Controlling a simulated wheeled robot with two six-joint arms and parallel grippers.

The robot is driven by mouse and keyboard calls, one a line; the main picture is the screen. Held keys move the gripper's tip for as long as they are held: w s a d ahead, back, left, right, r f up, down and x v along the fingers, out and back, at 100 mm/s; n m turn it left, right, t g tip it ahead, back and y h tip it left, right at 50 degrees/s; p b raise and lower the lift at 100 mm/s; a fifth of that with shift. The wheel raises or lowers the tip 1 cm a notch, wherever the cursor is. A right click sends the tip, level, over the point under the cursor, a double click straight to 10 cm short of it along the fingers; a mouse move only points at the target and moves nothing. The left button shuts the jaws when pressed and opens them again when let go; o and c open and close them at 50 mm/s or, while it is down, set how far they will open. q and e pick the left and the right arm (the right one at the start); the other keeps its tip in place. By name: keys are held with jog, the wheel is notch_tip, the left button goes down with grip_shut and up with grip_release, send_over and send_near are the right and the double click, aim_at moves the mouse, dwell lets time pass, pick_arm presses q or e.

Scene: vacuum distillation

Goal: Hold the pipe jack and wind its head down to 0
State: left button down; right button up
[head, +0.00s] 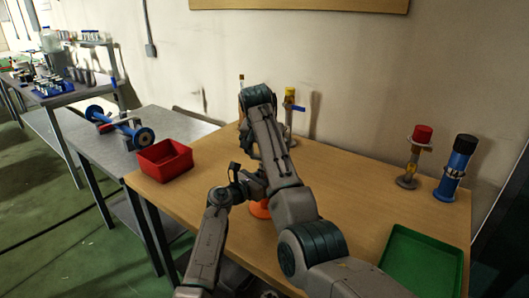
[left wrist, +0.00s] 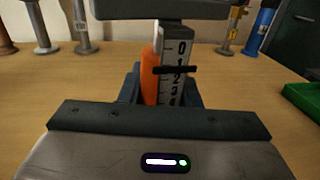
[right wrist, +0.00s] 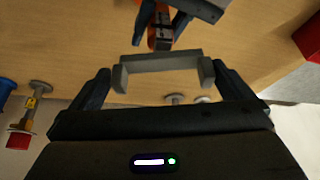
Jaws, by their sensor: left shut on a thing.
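The pipe jack, with an orange body (left wrist: 150,75), stands upright on the table. Its white scale (left wrist: 180,47) reads 0 at the top, and a black pointer (left wrist: 175,69) lies between 1 and 2. My left gripper (left wrist: 160,85) is shut on the jack. The grey U-shaped head (right wrist: 160,63) spans the space between the fingers of my right gripper (right wrist: 162,75), which are spread wide on either side of it; firm contact cannot be seen. In the head view, my arms hide most of the jack, leaving its orange base (head: 260,208) visible.
A red bin (head: 164,160) stands at the table's left edge, and a green tray (head: 425,262) at the front right. A red-topped fitting (head: 421,136) and a blue cylinder (head: 455,170) stand at the back right. Several posts (left wrist: 42,30) stand behind the jack.

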notch_tip(320, 180, up, 10)
dwell(0.6)
jog(key=shift+d+f, duration=0.15)
jog(key=shift+f, duration=0.05)
jog(key=c, duration=0.6)
jog(key=shift+w+d+f+n+y, duration=0.4)
jog(key=shift+d+f+n, duration=0.1)
jog(key=shift+f, duration=0.1)
jog(key=shift+w+d+f+n+y, duration=0.4)
jog(key=shift+d+f, duration=0.1)
jog(key=shift+f, duration=0.1)
jog(key=c, duration=0.7)
jog(key=w+d+f+n+t+y, duration=0.2)
jog(key=d+f+n+y, duration=0.7)
jog(key=d+n+y, duration=0.15)
jog(key=s+a+n+g+y, duration=0.1)
jog(key=s+a+n+y, duration=0.1)
jog(key=s+n+y, duration=0.45)
jog(key=shift+m, duration=0.4)
jog(key=x, duration=0.7)
jog(key=f+x, duration=0.1)
jog(key=x, duration=0.3)
jog(key=shift+a, duration=0.2)
